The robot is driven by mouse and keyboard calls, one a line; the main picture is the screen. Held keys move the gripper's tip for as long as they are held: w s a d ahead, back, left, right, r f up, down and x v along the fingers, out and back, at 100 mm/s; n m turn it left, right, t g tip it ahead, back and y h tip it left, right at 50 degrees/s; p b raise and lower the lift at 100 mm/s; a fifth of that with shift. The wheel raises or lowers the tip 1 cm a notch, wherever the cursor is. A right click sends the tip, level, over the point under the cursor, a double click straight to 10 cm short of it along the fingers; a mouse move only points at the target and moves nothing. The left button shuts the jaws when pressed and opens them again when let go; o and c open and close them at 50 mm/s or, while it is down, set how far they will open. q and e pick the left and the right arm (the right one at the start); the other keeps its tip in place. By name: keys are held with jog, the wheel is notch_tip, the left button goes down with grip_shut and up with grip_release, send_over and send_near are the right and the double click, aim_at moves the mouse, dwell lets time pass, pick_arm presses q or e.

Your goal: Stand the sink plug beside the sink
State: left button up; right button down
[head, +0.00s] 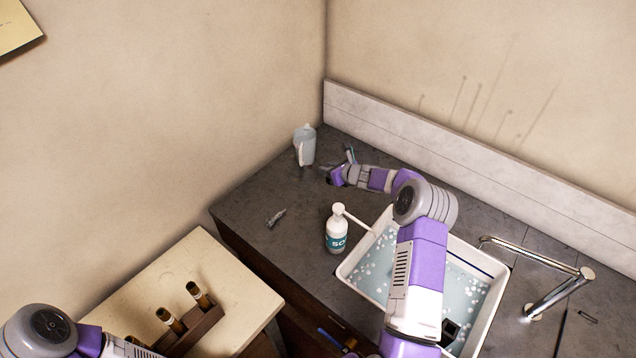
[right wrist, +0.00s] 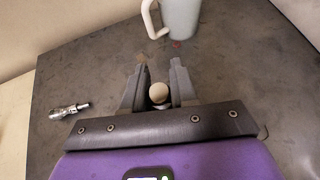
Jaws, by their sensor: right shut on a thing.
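My right gripper (head: 340,168) is over the far left part of the dark counter, left of the sink (head: 503,283). In the right wrist view the right gripper (right wrist: 160,78) is shut on a small pale round-topped thing, which looks like the sink plug (right wrist: 158,93). Its lower part is hidden, so I cannot tell whether it touches the counter. In the head view the plug is not clear. The white-rimmed sink holds bluish sudsy water, partly hidden behind my right arm. My left arm enters at the bottom left; its gripper is out of view.
A grey-blue jug (head: 307,147) stands close beyond the right gripper. A small metal piece (head: 276,217) lies on the counter (head: 245,205). A soap bottle (head: 337,232) stands at the sink's left rim, a tap (head: 556,292) at its right. Open counter lies around the metal piece.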

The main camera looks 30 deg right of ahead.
jog(key=f, duration=0.3)
jog(key=shift+s, duration=0.2)
notch_tip(320, 180, down, 4)
jog(key=shift+w+r, duration=0.1)
jog(key=shift+r, duration=0.15)
jog(key=shift+f, duration=0.3)
jog(key=shift+f+b, duration=0.15)
jog(key=shift+b, duration=0.15)
jog(key=c, duration=0.9)
grip_release()
